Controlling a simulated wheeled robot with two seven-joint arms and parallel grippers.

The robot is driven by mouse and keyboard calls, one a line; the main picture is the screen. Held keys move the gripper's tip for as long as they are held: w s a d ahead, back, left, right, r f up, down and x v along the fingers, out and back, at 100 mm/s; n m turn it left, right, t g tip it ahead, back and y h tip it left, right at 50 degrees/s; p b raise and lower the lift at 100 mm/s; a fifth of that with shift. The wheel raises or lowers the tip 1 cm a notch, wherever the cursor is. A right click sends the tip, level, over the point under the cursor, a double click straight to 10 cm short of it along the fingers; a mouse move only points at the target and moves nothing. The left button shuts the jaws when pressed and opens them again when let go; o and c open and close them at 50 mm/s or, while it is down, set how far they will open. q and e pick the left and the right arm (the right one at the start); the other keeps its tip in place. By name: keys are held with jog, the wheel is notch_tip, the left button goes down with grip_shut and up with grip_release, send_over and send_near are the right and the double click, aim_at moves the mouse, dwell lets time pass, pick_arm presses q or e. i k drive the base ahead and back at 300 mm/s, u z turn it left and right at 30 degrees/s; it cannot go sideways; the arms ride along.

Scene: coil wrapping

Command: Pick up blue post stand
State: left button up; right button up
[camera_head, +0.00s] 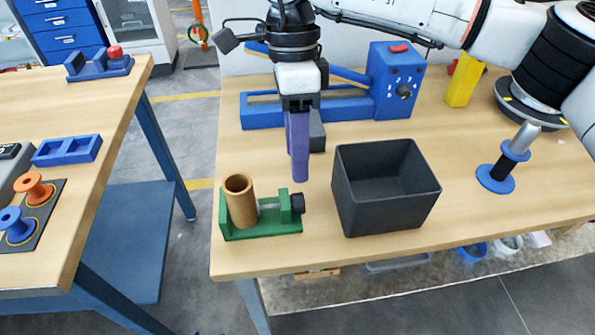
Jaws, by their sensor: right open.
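The blue post stand (496,179) stands upright on the right part of the wooden table. It has a round blue base, a dark lower post, a blue collar and a silver top. My right gripper (300,172) points down with purple fingers over the middle of the table, well to the left of the stand. It is open, with nothing visible between its fingers; the fingers overlap in this view. My left gripper is out of view.
A dark grey open bin (385,228) stands between my right gripper and the stand. A green vise (265,228) with a brown tube (240,200) is at front left. A blue machine (395,80) and a yellow block (463,80) stand behind. A second table (95,110) is at left.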

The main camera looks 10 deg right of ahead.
aim_at(497, 178)
jog(key=k, duration=1)
